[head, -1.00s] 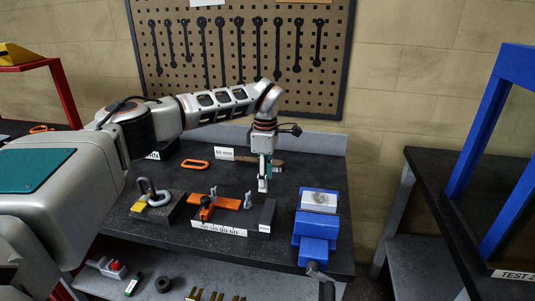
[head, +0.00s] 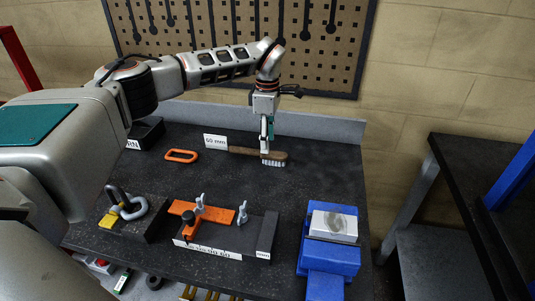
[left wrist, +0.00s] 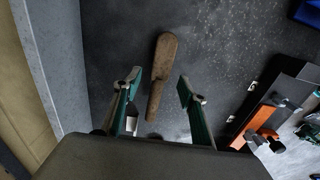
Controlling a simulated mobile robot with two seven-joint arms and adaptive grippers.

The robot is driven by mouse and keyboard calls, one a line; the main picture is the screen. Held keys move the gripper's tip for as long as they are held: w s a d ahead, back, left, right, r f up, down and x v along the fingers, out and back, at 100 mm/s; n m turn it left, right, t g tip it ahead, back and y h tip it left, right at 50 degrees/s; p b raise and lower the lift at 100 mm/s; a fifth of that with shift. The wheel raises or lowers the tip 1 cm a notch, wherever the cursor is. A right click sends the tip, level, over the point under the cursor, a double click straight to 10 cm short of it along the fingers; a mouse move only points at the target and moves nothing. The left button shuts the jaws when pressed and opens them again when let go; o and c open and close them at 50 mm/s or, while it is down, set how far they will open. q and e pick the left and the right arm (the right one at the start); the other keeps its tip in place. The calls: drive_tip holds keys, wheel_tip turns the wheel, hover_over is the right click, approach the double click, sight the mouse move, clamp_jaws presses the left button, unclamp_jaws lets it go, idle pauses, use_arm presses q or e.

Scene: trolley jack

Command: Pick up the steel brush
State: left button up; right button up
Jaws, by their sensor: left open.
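The steel brush (head: 243,151) lies on the dark bench top towards the back, with a brown wooden handle and pale bristles showing at its right end. In the left wrist view the brush (left wrist: 164,58) shows as a long brown shape, broad at the top and narrow below. My left gripper (head: 267,149) points down at the brush's right part in the head view. Its two fingers (left wrist: 160,84) are open, one on either side of the brush's line in the wrist view. I cannot tell the exact height gap. My right gripper is not in view.
Nearer are a shackle (head: 127,205), an orange clamp fixture (head: 217,214) and a blue vise (head: 327,255). The bench is clear right of the brush.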

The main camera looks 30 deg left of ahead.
sight(258, 155)
use_arm(q)
drive_tip(key=shift+s+f, duration=0.1)
drive_tip(key=shift+f, duration=3.05)
clamp_jaws()
